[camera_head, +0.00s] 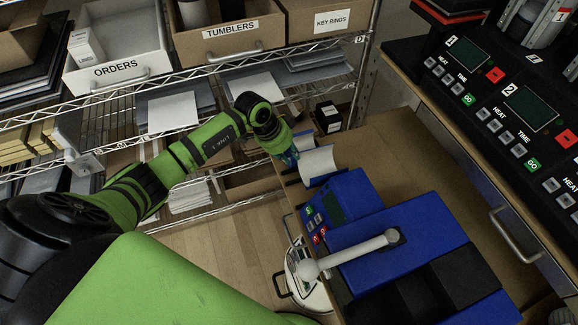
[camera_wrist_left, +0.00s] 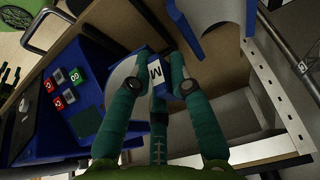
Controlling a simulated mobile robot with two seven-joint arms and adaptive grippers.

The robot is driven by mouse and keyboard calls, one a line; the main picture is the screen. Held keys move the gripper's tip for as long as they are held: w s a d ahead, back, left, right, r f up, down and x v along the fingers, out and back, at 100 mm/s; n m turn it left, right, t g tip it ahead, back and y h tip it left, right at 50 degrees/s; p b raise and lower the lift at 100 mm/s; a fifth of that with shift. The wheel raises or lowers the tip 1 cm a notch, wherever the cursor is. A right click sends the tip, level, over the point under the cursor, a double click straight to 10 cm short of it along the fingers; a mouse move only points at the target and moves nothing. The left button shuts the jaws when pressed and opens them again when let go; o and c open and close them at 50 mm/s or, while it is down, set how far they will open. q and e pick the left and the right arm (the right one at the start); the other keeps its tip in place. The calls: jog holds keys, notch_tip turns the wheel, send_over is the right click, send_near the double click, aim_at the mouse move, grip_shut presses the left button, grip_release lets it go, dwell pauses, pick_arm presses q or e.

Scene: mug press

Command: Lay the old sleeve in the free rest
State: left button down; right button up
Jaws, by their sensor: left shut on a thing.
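The old sleeve (camera_head: 319,162) shows as a pale, curved shell beside the blue press (camera_head: 358,240). My left gripper (camera_head: 290,157) is at its left end. The sleeve's underside is hidden. My right gripper is not in view.
The press stands close on the near side of the sleeve, with a white-grey lever (camera_head: 360,251). Brown bench top (camera_head: 388,150) is clear to the right. A wire shelf (camera_head: 345,62) with bins stands behind. A small black box (camera_head: 327,116) is at the back.

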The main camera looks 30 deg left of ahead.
aim_at(314, 167)
pick_arm(q)
jog(key=shift+d+f+b, duration=0.1)
jog(key=shift+f+b, duration=0.3)
jog(key=shift+f, duration=0.5)
jog(key=shift+f+b, duration=2.65)
jog(key=shift+b, duration=0.1)
jog(key=shift+s, duration=0.1)
grip_release()
jog(key=shift+f, duration=0.1)
